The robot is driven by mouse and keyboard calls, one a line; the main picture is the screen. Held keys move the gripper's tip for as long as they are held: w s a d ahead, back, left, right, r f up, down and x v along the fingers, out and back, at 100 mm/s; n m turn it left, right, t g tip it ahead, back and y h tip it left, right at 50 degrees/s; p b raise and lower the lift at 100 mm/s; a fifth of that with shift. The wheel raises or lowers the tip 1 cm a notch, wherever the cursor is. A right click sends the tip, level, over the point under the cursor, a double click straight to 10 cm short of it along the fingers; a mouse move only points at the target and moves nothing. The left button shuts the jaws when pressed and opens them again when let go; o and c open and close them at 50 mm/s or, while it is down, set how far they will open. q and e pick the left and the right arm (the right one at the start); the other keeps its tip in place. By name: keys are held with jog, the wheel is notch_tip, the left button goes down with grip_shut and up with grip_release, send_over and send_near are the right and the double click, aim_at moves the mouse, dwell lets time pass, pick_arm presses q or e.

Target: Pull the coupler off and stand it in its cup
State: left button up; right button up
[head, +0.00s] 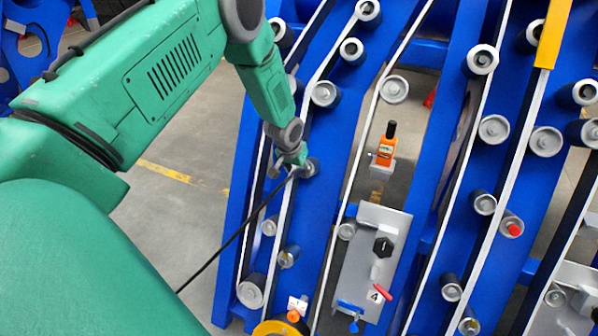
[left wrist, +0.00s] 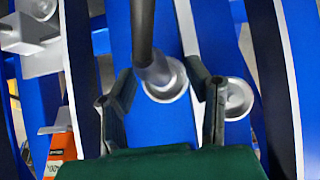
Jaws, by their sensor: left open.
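The coupler (left wrist: 162,82) is a grey metal piece on the end of a black hose (left wrist: 143,25). It sits against the blue chassis plate, between the two fingers of my left gripper (left wrist: 163,108) in the left wrist view. The fingers are open, with a gap on both sides of the coupler. In the head view my left gripper (head: 298,167) is at the middle of the chassis, and the coupler is largely hidden by it. The black hose (head: 235,237) runs down and left from there. I cannot pick out the cup with certainty. My right gripper is not in view.
A grey roller (left wrist: 236,98) stands close beside one finger. An orange tool with a black handle (head: 386,150) sits on a bracket to the right. A grey panel (head: 366,262) with a knob and red lever is below it. Rollers stud the blue plates (head: 325,200).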

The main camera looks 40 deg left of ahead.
pick_arm(q)
jog(key=shift+w+a+f, duration=0.1)
jog(key=shift+w+f, duration=0.15)
jog(key=shift+f, duration=0.45)
grip_shut()
jog(key=shift+s+r+p, duration=0.35)
jog(key=shift+s+p, duration=0.05)
jog(key=shift+p, duration=0.2)
jog(key=shift+s+d+r+p, duration=0.25)
jog(key=shift+s+r+p, duration=0.05)
jog(key=shift+s+p, duration=0.25)
jog(key=shift+s+d+r+p, duration=0.25)
jog(key=shift+s+r+p, duration=0.05)
jog(key=shift+s+p, duration=0.25)
